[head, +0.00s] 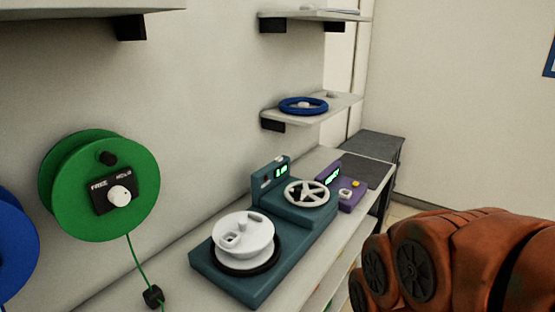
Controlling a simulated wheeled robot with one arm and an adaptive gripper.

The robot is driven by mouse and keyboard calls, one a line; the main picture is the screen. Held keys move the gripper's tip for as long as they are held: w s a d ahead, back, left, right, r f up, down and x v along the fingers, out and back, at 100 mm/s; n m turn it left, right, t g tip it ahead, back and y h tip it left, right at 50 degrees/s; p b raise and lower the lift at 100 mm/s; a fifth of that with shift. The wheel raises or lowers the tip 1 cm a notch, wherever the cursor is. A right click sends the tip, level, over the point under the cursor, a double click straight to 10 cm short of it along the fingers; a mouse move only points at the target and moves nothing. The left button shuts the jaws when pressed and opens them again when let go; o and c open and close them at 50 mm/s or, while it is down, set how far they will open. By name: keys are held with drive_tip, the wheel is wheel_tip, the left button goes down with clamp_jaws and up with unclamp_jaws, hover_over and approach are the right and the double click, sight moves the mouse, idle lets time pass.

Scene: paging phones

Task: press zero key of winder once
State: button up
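A teal machine with a spool and a handwheel, which looks like the winder (210,266), stands on the bench. A white spool (243,236) sits on its near end, and a pale spoked handwheel (307,193) on its raised far part. Its upright panel (260,182) carries a lit green display (281,170). Small marks show beside the display, but I cannot tell which is the zero key. Behind it is a purple box (352,199) with a green display, a yellow button (356,184) and a whitish part. My orange arm fills the lower right, apart from the machine; my gripper is out of view.
The pale bench (310,254) runs along the wall. A green reel (72,200) with a black knob plate hangs at left, its cord dropping to a black piece (153,297). A blue reel (15,250) is cut off. A shelf holds a blue ring (290,107).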

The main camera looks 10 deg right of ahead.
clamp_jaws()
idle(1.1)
